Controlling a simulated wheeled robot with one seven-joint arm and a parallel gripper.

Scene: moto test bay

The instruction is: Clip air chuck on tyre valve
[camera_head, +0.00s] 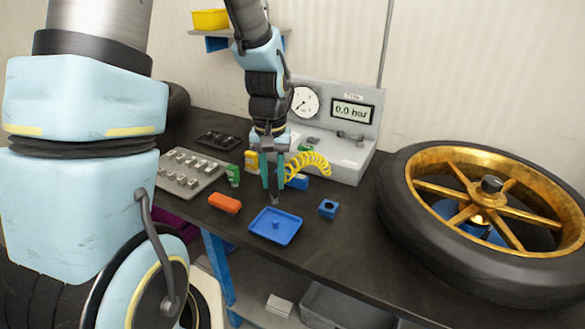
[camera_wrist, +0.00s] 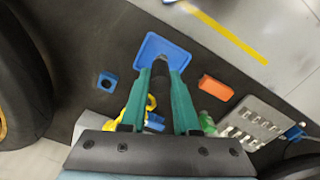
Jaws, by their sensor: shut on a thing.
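My gripper (camera_head: 273,196) is upright just above the bench, behind the blue tray in the head view. In the wrist view its green fingers (camera_wrist: 161,74) are shut on a small dark thing (camera_wrist: 160,68); I cannot tell if it is the air chuck. A yellow coiled hose (camera_head: 310,161) runs from the gauge box (camera_head: 350,155) towards my gripper, with a blue piece (camera_head: 298,183) under it; the hose's end is hidden. The black tyre (camera_head: 405,215) lies flat at right on a gold-spoked wheel (camera_head: 445,190). I cannot make out its valve.
A blue tray (camera_head: 262,234), an orange block (camera_head: 225,203) and a small blue block with a hole (camera_head: 328,208) lie near the bench's front edge. A grey rack (camera_head: 190,172) of metal parts is at left. Bare bench (camera_head: 350,225) separates the small blue block from the tyre.

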